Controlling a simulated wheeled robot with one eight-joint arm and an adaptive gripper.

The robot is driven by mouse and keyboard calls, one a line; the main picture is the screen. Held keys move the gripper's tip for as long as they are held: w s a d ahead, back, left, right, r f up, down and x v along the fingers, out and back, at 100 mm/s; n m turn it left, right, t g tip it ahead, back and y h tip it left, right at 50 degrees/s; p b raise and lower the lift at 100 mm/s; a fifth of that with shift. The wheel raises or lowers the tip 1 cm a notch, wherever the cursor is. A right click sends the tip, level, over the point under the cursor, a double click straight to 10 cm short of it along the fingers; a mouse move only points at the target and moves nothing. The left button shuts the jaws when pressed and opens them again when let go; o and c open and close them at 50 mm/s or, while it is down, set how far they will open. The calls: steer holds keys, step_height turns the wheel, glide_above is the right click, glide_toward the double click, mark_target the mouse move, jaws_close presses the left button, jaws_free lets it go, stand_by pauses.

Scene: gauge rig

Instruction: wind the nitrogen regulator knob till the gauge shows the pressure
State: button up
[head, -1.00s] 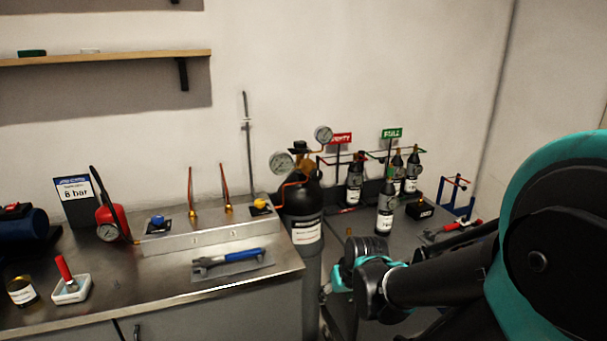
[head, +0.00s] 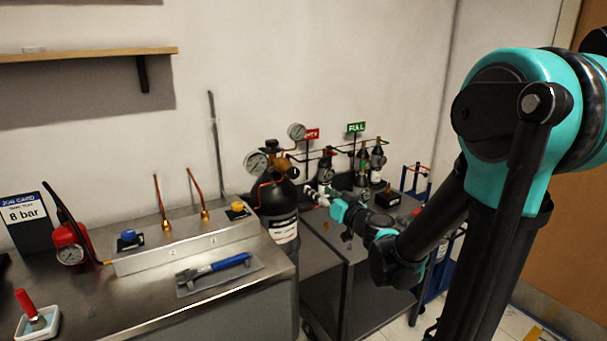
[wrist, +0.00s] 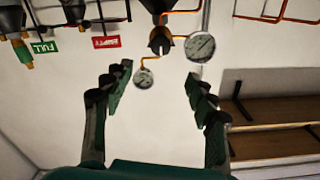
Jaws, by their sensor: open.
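The dark gas cylinder (head: 275,200) stands at the bench's right end, with a brass regulator (head: 277,153) on top. A larger gauge (head: 257,162) is at its left and a smaller gauge (head: 296,131) above right. The dials are too small to read. My gripper (head: 318,197) is just right of the cylinder, below the regulator. In the wrist view, which is upside down, my gripper (wrist: 158,84) is open and empty. The small gauge (wrist: 144,79) shows between its fingers, with the large gauge (wrist: 200,46) and dark regulator body (wrist: 160,40) beyond.
A job card (head: 25,222) reads 8 bar. The bench holds a red gauge unit (head: 70,243), a metal manifold (head: 180,245) and a blue-handled wrench (head: 222,267). Several bottles stand behind my gripper near the red sign (head: 312,134) and green sign (head: 356,127). A shelf (head: 85,54) hangs upper left.

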mark_target(295, 174)
steer(key=x, duration=1.7)
steer(key=shift+a, duration=0.15)
steer(key=c, duration=1.2)
steer(key=shift+o, duration=0.2)
